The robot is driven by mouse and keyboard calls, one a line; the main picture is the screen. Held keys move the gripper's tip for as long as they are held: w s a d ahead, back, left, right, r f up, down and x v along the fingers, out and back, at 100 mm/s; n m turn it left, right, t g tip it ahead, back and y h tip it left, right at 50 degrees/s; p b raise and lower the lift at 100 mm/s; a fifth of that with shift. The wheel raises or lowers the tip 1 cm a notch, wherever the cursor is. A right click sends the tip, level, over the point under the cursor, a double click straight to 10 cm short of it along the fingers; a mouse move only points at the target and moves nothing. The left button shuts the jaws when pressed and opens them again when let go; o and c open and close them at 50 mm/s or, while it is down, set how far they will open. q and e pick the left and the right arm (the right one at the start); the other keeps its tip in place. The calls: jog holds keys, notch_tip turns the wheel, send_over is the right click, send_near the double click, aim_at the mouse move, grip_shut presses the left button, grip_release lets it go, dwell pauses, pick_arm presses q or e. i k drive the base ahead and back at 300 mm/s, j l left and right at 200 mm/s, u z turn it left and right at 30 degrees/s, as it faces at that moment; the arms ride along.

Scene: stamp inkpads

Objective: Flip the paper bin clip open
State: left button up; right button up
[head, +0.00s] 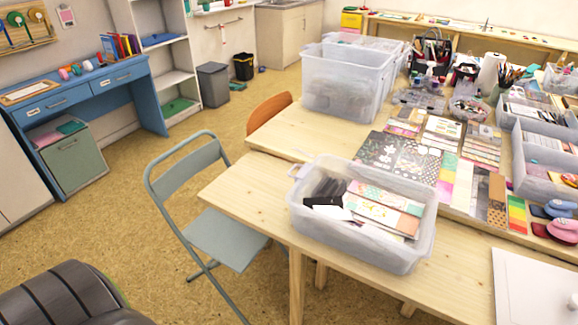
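The paper bin (385,255) is a clear plastic tub on the near wooden table. It is open at the top and holds patterned paper sheets (375,208), with dark items and a white piece at its left end. A pale lavender clip (299,171) shows at the bin's back left corner and sticks out past the rim. It looks swung outward, but it is too small to tell surely. Any clip on the right end cannot be made out. Neither of my grippers is in view, and nothing touches the bin.
A grey folding chair (222,238) stands left of the table. A dark ribbed object (65,300) fills the lower left corner. Larger clear bins (345,85) stand behind. Patterned papers, trays and inkpads (562,230) crowd the right. Bare tabletop lies left of the paper bin.

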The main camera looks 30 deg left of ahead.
aim_at(305, 169)
jog(key=j+z, duration=0.35)
jog(key=j, duration=2.15)
